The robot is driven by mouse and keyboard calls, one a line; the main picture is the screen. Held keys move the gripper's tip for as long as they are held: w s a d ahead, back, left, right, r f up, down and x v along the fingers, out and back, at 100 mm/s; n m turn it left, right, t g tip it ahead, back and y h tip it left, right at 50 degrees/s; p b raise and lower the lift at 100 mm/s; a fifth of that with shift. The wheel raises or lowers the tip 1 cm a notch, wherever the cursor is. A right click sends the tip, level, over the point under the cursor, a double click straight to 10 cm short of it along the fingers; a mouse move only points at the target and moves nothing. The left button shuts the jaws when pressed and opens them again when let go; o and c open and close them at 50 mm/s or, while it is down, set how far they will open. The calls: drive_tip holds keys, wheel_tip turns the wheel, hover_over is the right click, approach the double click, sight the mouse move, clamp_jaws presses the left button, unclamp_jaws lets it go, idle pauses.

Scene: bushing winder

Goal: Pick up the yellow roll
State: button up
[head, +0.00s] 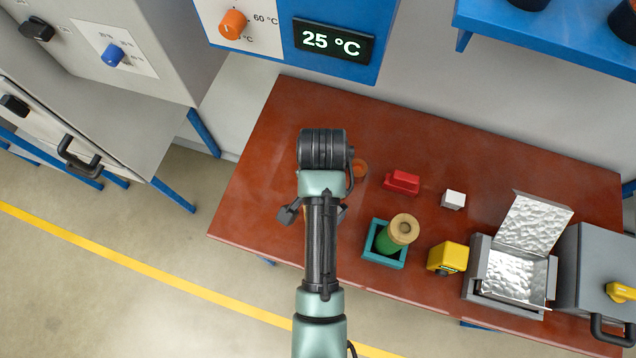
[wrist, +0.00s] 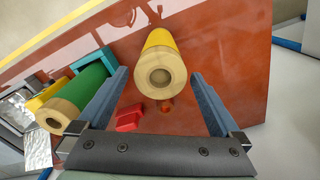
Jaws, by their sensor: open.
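The yellow roll (wrist: 161,41) has a pale wooden end with a round hole. It stands on the red-brown table in the wrist view, its hollow end towards the camera. My gripper (wrist: 159,76) is open, with one blue-grey finger on each side of the roll. A gap shows between each finger and the roll, and nothing is held. In the head view my arm hides the yellow roll, and the gripper (head: 317,213) shows only partly beneath the wrist.
A green roll (head: 388,241) stands in a teal holder (head: 369,245) right of my arm. A red block (head: 402,182), a white cube (head: 453,200), a yellow box (head: 447,257) and an open metal box (head: 517,276) lie further right. A small orange round object (head: 360,167) is near my wrist.

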drive_tip(key=shift+s+a+f+p, duration=0.1)
drive_tip(key=shift+f+p, duration=0.25)
drive_tip(key=shift+f, duration=0.55)
drive_tip(key=shift+s+a+f+p, duration=0.15)
drive_tip(key=shift+f+p, duration=0.15)
drive_tip(key=shift+f, duration=0.55)
drive_tip(key=shift+s+a+f+p, duration=0.1)
drive_tip(key=shift+f+p, duration=0.25)
drive_tip(key=shift+f, duration=0.55)
drive_tip(key=shift+c, duration=0.2)
clamp_jaws()
